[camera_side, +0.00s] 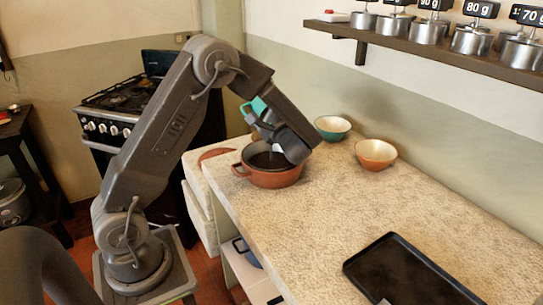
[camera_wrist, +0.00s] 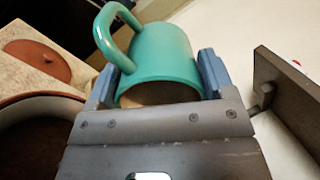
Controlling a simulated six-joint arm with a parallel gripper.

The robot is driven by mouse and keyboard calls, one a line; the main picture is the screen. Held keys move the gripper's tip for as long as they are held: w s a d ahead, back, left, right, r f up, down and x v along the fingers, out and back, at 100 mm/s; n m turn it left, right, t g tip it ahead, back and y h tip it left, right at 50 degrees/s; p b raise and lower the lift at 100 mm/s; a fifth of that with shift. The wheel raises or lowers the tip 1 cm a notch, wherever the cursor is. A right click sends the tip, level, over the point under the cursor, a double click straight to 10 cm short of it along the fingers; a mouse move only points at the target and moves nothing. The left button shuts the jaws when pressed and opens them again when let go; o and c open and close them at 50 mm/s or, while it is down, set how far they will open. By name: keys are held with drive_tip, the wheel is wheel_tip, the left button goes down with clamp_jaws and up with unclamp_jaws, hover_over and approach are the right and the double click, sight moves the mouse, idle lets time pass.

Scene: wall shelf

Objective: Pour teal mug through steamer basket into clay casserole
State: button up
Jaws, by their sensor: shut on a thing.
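The teal mug (camera_side: 253,106) is between the fingers of my gripper (camera_side: 268,122), raised above the counter and tilted. In the wrist view the mug (camera_wrist: 165,55) lies across the blue-grey fingers of my gripper (camera_wrist: 158,82), with its handle toward the upper left. The clay casserole (camera_side: 272,179) stands on the counter, below and close to the mug. Its dark inside and rim (camera_wrist: 40,98) show at the left of the wrist view. I cannot make out a separate steamer basket; my gripper hides part of the opening. No stream from the mug is visible.
A terracotta lid (camera_side: 214,153) lies left of the casserole. A teal bowl (camera_side: 333,128) and an orange bowl (camera_side: 376,153) stand to its right. A black tray (camera_side: 405,274) lies at the front right. A wall shelf (camera_side: 440,58) holds metal canisters. The middle counter is clear.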

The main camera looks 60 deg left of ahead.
sight(259, 112)
drive_tip(key=h, duration=0.1)
drive_tip(key=a+h, duration=0.1)
drive_tip(key=h, duration=0.2)
drive_tip(key=shift+a+f+h, duration=0.2)
drive_tip(key=shift+a+h, duration=0.1)
drive_tip(key=shift+a, duration=0.05)
drive_tip(key=shift+a+f+h, duration=0.3)
drive_tip(key=shift+a+h, duration=0.6)
drive_tip(key=shift+h, duration=0.1)
wheel_tip(259, 112, down, 2)
drive_tip(key=shift+a+f+h, duration=0.15)
drive_tip(key=shift+h, duration=0.75)
drive_tip(key=shift+a+r+h, duration=0.1)
drive_tip(key=shift+r+h, duration=0.25)
drive_tip(key=shift+h, duration=0.05)
drive_tip(key=shift+a+r+h, duration=0.1)
drive_tip(key=shift+r+h, duration=0.05)
drive_tip(key=shift+h, duration=0.55)
drive_tip(key=shift+w+a+f+g+h, duration=0.1)
drive_tip(key=shift+f+g+h, duration=0.25)
drive_tip(key=shift+h, duration=0.35)
drive_tip(key=a+f+h, duration=0.3)
drive_tip(key=a+h, duration=0.3)
drive_tip(key=h, duration=0.3)
drive_tip(key=shift+w+a+f, duration=0.15)
